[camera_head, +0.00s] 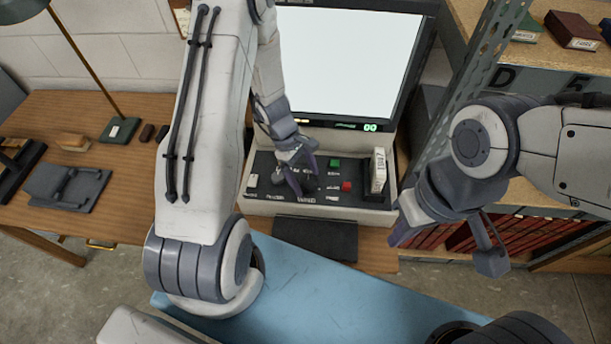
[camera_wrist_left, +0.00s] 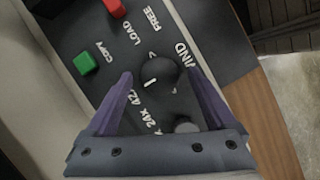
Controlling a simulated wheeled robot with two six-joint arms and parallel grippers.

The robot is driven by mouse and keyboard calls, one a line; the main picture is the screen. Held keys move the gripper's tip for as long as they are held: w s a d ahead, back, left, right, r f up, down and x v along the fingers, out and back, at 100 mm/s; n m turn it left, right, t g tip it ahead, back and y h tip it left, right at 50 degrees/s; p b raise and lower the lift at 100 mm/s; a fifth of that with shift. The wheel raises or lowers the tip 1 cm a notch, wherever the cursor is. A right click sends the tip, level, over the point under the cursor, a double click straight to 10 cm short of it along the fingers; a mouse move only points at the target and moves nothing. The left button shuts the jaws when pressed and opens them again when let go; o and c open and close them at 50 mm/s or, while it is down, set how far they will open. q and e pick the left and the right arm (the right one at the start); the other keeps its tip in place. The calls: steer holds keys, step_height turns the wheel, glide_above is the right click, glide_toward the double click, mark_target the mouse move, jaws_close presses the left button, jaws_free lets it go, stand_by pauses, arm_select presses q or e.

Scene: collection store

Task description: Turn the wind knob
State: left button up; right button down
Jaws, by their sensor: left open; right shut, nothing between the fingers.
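In the left wrist view, the wind knob (camera_wrist_left: 158,75) is a dark round knob with a short white mark, on the dark panel (camera_wrist_left: 200,25) beside the partly hidden lettering "WIND". My left gripper (camera_wrist_left: 160,73) is open, with its purple fingers on either side of the knob in this view. I cannot tell whether they touch it. In the head view my left gripper (camera_head: 302,182) is down over the reader's control panel (camera_head: 262,185) and hides most of the knob. My right gripper (camera_head: 398,236) is shut and empty, held to the right of the panel.
A green button (camera_wrist_left: 85,63) and a red one (camera_wrist_left: 114,7) sit near the knob. A white labelled box (camera_head: 379,170) stands at the panel's right end, below the lit screen (camera_head: 345,65). A metal upright (camera_head: 455,95) and shelves are close on the right.

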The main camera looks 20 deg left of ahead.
arm_select(q)
steer(key=c, duration=1.4)
steer(key=shift+o, duration=0.2)
steer(key=shift+r+m, duration=0.1)
steer(key=shift+m, duration=0.3)
steer(key=shift+w+m+g+p, duration=0.1)
steer(key=shift+m+g+p, duration=0.3)
steer(key=shift+m+p, duration=0.2)
steer(key=m, duration=0.2)
steer(key=shift+w+d+m+g+y, duration=0.1)
steer(key=shift+m+g+y, duration=0.2)
steer(key=shift+g+y, duration=0.1)
steer(key=m+g, duration=0.1)
steer(key=m, duration=0.2)
steer(key=shift+w+d+y+p, duration=0.1)
steer(key=shift+y+p, duration=0.2)
steer(key=shift+y, duration=0.1)
steer(key=shift+w+d+m+g+y, duration=0.1)
steer(key=shift+m+g+y, duration=0.4)
steer(key=shift+m, duration=1.6)
